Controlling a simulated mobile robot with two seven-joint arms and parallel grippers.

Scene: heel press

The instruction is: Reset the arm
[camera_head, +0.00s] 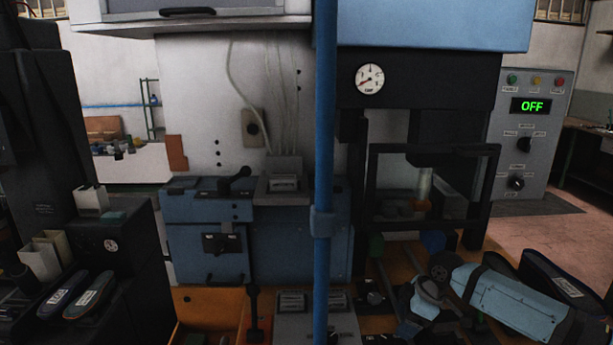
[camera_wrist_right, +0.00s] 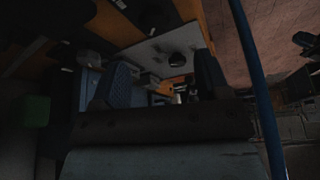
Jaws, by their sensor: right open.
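My right arm (camera_head: 515,300), with a light blue cover, reaches in from the lower right of the head view, low in front of the press. Its wrist end is dark and cluttered there, so the fingertips are hard to make out. In the right wrist view my right gripper (camera_wrist_right: 162,80) has its two dark blue fingers spread apart, with nothing seen held between them. My left arm and gripper are not in view.
A blue upright pole (camera_head: 325,130) stands in front of the press. The press has a round gauge (camera_head: 370,79) and a dark guard frame (camera_head: 435,148). The control panel (camera_head: 530,135) reads OFF. Dark soles (camera_head: 62,296) lie at left; a blue cabinet (camera_head: 300,245) stands behind.

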